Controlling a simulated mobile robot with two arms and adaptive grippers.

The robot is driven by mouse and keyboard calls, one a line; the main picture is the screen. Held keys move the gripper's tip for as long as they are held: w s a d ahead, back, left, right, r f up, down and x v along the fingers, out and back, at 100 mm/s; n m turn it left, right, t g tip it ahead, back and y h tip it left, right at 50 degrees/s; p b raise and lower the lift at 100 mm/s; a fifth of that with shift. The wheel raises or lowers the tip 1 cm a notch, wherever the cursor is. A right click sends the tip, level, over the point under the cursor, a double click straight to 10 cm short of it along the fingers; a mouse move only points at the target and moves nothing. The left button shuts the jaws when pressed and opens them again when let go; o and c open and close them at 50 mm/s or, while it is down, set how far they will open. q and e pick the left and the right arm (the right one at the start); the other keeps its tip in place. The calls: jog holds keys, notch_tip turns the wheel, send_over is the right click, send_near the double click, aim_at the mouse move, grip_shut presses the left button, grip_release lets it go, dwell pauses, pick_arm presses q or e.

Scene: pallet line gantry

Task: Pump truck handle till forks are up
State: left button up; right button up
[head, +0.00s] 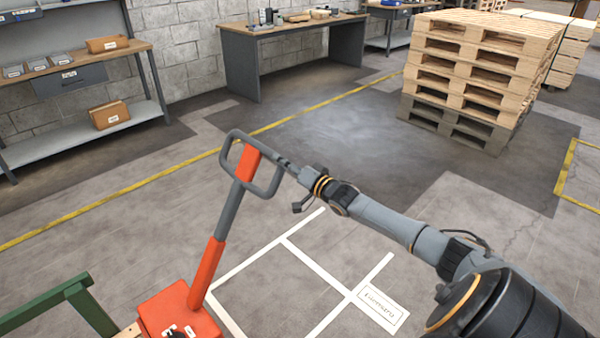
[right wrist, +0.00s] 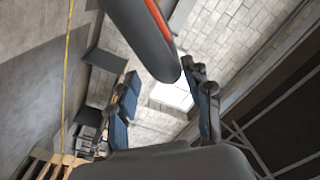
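The pallet truck's handle is a grey loop (head: 233,143) on a grey and orange shaft (head: 208,270), leaning up and right from the orange truck body (head: 180,312) at the lower left. The forks are out of view. My right gripper (head: 284,162) is at the right side of the loop, its arm reaching in from the lower right. In the right wrist view, a grey bar with an orange stripe (right wrist: 155,40) comes down to between the spread fingers (right wrist: 162,80). The fingers look open, with space beside the bar; contact cannot be told. My left gripper is not in view.
A green frame (head: 45,305) stands left of the truck. White floor markings (head: 285,238) lie right of it. Stacked pallets (head: 470,75), a workbench (head: 290,30) and a shelf with boxes (head: 75,70) stand further back. The floor between is clear.

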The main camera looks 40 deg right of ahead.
jog(key=s, duration=0.6)
jog(key=shift+s+d, duration=0.15)
jog(key=shift+s, duration=0.1)
dwell(0.3)
